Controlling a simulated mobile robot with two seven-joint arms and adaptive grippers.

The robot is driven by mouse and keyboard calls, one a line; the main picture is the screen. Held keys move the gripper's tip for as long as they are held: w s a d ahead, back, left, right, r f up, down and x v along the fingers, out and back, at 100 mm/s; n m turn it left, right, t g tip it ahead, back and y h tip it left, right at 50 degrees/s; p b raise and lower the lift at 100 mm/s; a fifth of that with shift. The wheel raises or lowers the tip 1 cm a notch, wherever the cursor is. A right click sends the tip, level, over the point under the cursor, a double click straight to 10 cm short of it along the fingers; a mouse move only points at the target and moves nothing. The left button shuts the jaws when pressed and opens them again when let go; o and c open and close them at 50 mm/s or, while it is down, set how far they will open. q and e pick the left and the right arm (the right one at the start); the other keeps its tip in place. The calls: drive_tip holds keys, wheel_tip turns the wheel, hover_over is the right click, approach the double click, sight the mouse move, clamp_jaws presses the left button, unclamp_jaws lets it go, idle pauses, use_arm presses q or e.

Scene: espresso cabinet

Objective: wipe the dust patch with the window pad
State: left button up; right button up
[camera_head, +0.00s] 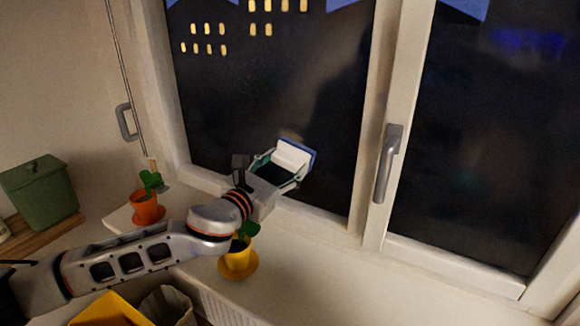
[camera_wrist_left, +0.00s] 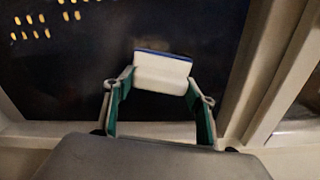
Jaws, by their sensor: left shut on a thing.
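The window pad (camera_head: 293,154) is a white block with a blue face, held up at the left window pane (camera_head: 270,90). My left gripper (camera_head: 284,165) is shut on its white body, with the blue side toward the glass. In the left wrist view the pad (camera_wrist_left: 162,72) sits between the fingertips of my left gripper (camera_wrist_left: 150,88). The pad looks close to the glass, but I cannot tell whether it touches. My right gripper is not in view.
An orange pot (camera_head: 145,207) and a yellow pot (camera_head: 238,260) with plants stand on the sill (camera_head: 330,275), the yellow one close below my left arm. A window handle (camera_head: 387,165) juts out on the right. A green bin (camera_head: 42,192) stands at left.

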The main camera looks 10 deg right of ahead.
sight(298, 151)
use_arm(q)
drive_tip(key=shift+w+a+r, duration=1.5)
drive_tip(key=shift+w+a, duration=0.35)
drive_tip(key=shift+a, duration=0.6)
drive_tip(key=shift+s+d+f, duration=0.1)
drive_tip(key=shift+s+d, duration=0.7)
drive_tip(key=shift+d, duration=0.2)
drive_tip(key=shift+s+d, duration=0.75)
drive_tip(key=shift+d, duration=0.3)
drive_tip(key=shift+s+d+f, duration=0.1)
drive_tip(key=shift+s+d, duration=0.7)
drive_tip(key=shift+d, duration=0.2)
drive_tip(key=shift+d, duration=0.1)
drive_tip(key=s+d, duration=0.2)
drive_tip(key=d, duration=0.1)
drive_tip(key=shift+a+r, duration=0.1)
drive_tip(key=shift+a, duration=0.05)
